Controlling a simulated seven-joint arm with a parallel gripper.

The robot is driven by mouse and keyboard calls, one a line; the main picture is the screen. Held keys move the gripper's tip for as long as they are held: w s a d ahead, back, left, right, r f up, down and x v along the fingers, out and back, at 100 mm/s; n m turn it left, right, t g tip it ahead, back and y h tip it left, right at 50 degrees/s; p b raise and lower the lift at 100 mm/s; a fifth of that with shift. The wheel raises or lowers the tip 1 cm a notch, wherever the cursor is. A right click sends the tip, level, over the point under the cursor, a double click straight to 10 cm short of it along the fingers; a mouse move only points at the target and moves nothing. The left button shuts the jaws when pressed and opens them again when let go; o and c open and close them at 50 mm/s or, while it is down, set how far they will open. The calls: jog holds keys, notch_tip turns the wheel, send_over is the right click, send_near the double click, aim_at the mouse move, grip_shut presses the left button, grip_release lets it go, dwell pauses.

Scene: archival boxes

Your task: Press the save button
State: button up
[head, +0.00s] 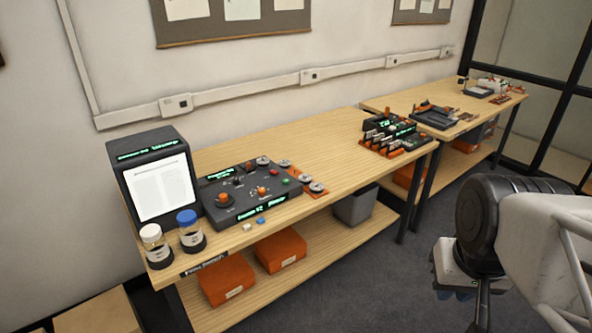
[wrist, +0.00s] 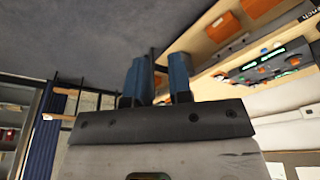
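A dark control panel (head: 235,207) lies on the near wooden bench, right of a screen. It carries orange knobs, a red button (head: 274,171), a green button (head: 285,181) and green lit text. The labels are too small to read, so I cannot tell which control is the save button. The panel also shows sideways in the wrist view (wrist: 262,68), at the right. My gripper (head: 457,294) hangs over the floor at the lower right of the head view, well apart from the bench. In the wrist view its two blue fingers (wrist: 159,78) are apart with nothing between them.
A screen (head: 157,185) and two capped jars (head: 154,247) stand at the bench's left end. Racked orange and black items (head: 392,137) stand at its right end. Orange boxes (head: 280,250) and a grey bin (head: 355,206) sit below. Floor before the bench is clear.

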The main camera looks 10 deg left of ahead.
grip_shut()
dwell(1.3)
